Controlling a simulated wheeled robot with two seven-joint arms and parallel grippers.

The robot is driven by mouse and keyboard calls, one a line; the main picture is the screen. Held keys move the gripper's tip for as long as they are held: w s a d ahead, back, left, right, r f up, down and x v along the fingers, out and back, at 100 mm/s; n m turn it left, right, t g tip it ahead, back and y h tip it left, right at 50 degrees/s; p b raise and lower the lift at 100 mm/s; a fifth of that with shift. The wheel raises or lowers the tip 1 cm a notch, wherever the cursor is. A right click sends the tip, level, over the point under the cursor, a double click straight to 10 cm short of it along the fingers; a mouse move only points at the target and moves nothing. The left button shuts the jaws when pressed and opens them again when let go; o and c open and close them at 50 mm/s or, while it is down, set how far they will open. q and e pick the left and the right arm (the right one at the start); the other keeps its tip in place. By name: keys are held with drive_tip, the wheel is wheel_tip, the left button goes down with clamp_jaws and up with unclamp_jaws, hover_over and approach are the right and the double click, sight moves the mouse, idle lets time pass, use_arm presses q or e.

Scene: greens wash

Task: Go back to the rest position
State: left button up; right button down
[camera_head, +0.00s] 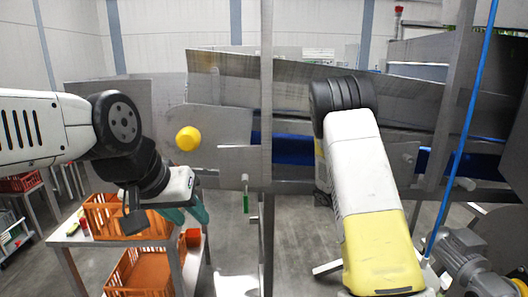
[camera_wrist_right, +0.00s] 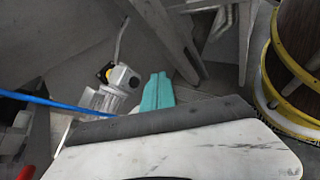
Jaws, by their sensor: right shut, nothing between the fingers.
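My left gripper (camera_head: 194,218) hangs at the left of the head view, with its two teal fingers apart and nothing seen between them. It is just right of an orange crate on a table, seemingly above the table's right edge. My right arm stands in the right half of the head view, its white and yellow link in front of the conveyor; its gripper is hidden there. In the right wrist view my right gripper (camera_wrist_right: 158,92) shows its teal fingers together and empty, over grey floor and metal parts.
Orange crates (camera_head: 100,222) stand on and below a light table (camera_head: 66,243). A metal conveyor frame (camera_head: 228,62) with a blue belt (camera_head: 290,148) fills the middle. A yellow knob (camera_head: 188,139), upright posts (camera_head: 266,110) and a blue hose (camera_head: 470,120) are close by.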

drive_tip(key=s+a+r+m+t+y, duration=0.2)
drive_tip(key=s+a+r+t+y, duration=0.3)
drive_tip(key=a+r, duration=0.5)
drive_tip(key=s+a+r+m+t+y, duration=0.3)
drive_tip(key=s+a+r+t+y, duration=0.3)
drive_tip(key=a+r, duration=0.5)
drive_tip(key=shift+s+a+t+y, duration=0.2)
drive_tip(key=shift+s+t+y, duration=0.15)
drive_tip(key=shift+t, duration=0.65)
drive_tip(key=shift+a, duration=0.1)
